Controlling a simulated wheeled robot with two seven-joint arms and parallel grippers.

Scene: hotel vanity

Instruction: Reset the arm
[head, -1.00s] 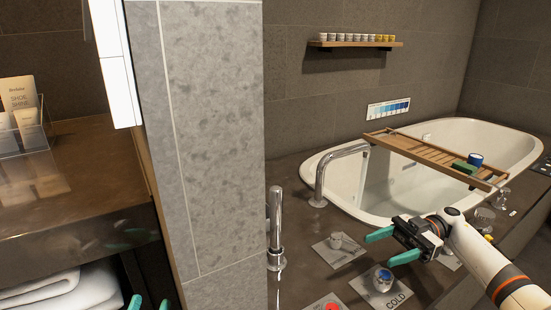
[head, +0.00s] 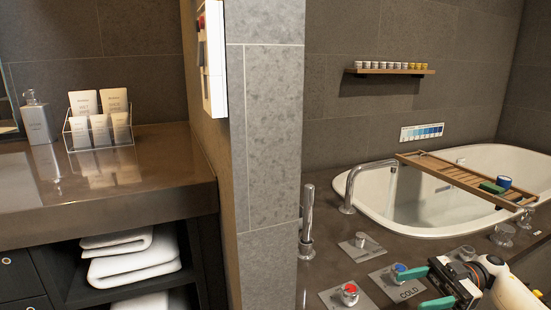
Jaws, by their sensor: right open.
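My right gripper (head: 411,290) is at the lower right, with its teal fingers apart and nothing between them. Its upper finger is close to the blue-topped tap knob (head: 399,267) on the plate marked COLD; I cannot tell if they touch. The red-topped knob (head: 349,289) is to the left of the fingers. A plain metal knob (head: 361,239) is farther back. My left gripper is not in view.
The white bathtub (head: 460,215) has a wooden tray (head: 455,174) across it. A curved spout (head: 352,185) and hand shower (head: 307,220) stand nearby. A tiled pillar (head: 272,130) separates the tub from the vanity counter (head: 140,190), with towels (head: 130,262) below.

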